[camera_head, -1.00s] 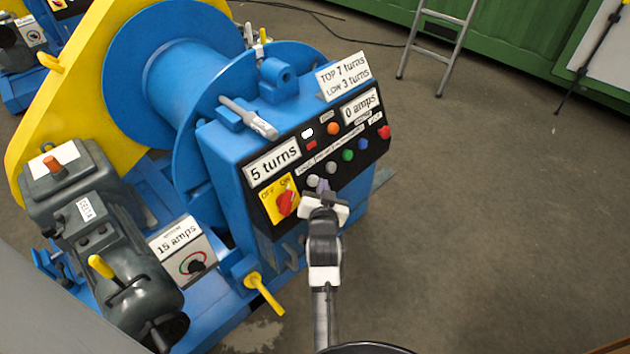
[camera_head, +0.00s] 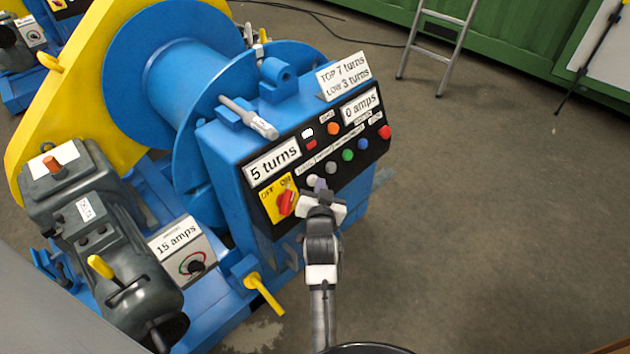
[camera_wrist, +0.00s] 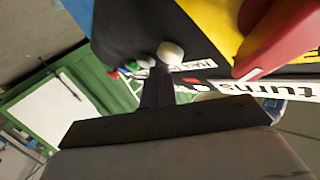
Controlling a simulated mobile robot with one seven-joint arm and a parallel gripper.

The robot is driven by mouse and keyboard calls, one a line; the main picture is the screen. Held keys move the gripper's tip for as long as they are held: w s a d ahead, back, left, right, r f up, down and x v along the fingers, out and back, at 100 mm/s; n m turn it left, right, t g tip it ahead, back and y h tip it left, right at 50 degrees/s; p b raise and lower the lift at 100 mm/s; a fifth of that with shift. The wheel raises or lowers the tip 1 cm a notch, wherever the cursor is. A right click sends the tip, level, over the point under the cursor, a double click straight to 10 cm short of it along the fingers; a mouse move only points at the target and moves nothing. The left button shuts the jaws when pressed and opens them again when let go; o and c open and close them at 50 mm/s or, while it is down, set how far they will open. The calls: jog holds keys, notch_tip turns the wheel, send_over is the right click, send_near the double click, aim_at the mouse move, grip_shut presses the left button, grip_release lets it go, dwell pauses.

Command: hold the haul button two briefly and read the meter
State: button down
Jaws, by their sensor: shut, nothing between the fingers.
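My gripper (camera_head: 320,186) is shut and empty, its tip at the lower left end of the button row on the blue console's black panel. In the wrist view my gripper's dark fingers (camera_wrist: 158,80) end close beside a white button (camera_wrist: 170,53); I cannot tell whether they touch it. The head view shows a whitish button (camera_head: 313,180) at the tip and a second pale button (camera_head: 330,167) up and right of it. The small button labels are not readable in the head view. The amps meter (camera_head: 361,106) reads 0 amps.
A red rotary switch (camera_head: 286,203) on a yellow OFF/ON plate sits just left of my gripper. A display (camera_head: 273,165) reads 5 turns. Green (camera_head: 348,155), blue (camera_head: 365,144) and red (camera_head: 384,132) buttons continue up and right. A sign (camera_head: 343,76) reads top 7, low 3 turns.

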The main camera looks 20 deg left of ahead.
jog(key=shift+w+a+f, duration=0.15)
jog(key=shift+a+f, duration=0.1)
jog(key=shift+a, duration=0.2)
dwell(1.6)
jog(key=shift+d+r, duration=0.1)
dwell(1.1)
jog(key=shift+s+d+r+p, duration=0.3)
jog(key=shift+d+r+p, duration=0.1)
jog(key=shift+d, duration=0.3)
jog(key=d, duration=0.1)
jog(key=s+d+r+p, duration=0.1)
jog(key=d, duration=0.1)
jog(key=d+r+p, duration=0.1)
jog(key=shift+s+d+r, duration=0.1)
jog(key=shift+s+d, duration=0.05)
jog(key=shift+s, duration=0.1)
dwell(0.4)
